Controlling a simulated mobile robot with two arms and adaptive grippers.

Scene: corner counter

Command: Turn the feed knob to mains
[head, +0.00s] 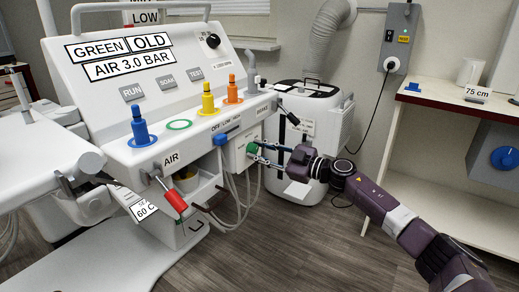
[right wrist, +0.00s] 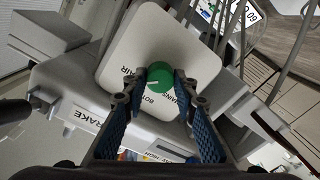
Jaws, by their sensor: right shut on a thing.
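The green feed knob (head: 252,148) is on a white box under the right end of the white unit's front panel. My right gripper (head: 260,152) reaches it from the right, with its fingers on either side of the knob. In the right wrist view the fingertips are shut on the green knob (right wrist: 160,78), which has a white pointer line toward the picture's left. The white plate (right wrist: 140,45) behind it bears lettering, including "AIR", partly hidden by fingers and knob. I cannot tell which word the pointer marks. My left gripper is not in view.
A red-handled lever (head: 174,200) sticks out lower left. A white machine (head: 310,110) with a grey duct stands behind my gripper. The wooden floor (head: 320,240) in front is clear.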

